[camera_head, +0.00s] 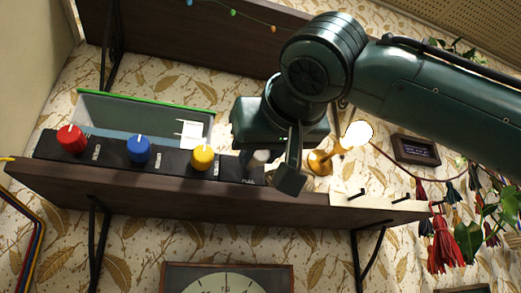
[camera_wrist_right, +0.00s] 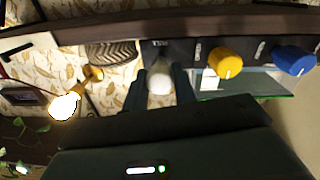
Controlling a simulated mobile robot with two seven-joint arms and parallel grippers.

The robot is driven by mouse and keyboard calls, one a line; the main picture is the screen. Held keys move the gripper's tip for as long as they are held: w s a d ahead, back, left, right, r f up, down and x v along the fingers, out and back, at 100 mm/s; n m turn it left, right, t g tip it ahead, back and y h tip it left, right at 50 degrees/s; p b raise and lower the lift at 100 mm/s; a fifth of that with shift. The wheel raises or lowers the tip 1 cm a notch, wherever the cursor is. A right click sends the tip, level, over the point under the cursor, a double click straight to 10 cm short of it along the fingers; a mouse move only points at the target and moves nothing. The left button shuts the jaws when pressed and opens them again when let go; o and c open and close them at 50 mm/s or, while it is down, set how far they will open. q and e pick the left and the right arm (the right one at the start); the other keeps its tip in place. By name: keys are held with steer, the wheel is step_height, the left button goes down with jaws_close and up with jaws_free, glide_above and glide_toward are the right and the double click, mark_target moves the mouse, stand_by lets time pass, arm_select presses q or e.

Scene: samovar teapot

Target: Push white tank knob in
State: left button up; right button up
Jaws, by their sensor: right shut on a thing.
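The white tank knob (camera_head: 261,156) is on the right end of the black panel (camera_head: 110,155), partly hidden by my right gripper (camera_head: 268,165) in the head view. In the right wrist view the white knob (camera_wrist_right: 160,83) sits between the two dark fingers of that gripper (camera_wrist_right: 163,90), which is shut on it. How far the knob stands out from the panel cannot be told. My left gripper is in neither view.
Yellow (camera_head: 203,157), blue (camera_head: 139,149) and red (camera_head: 71,138) knobs line the panel on a wooden shelf (camera_head: 150,198). A green-rimmed clear tank (camera_head: 110,110) stands behind. A glowing lamp (camera_head: 358,133) is close right of my gripper.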

jaws_close()
steer(key=shift+w+a, duration=0.25)
steer(key=shift+w, duration=0.3)
steer(key=shift+p+x, duration=0.35)
steer(key=shift+x, duration=0.4)
steer(key=shift+d+r, duration=0.15)
steer(key=o, duration=0.7)
jaws_free()
steer(key=shift+w, duration=0.15)
steer(key=shift+o, duration=0.3)
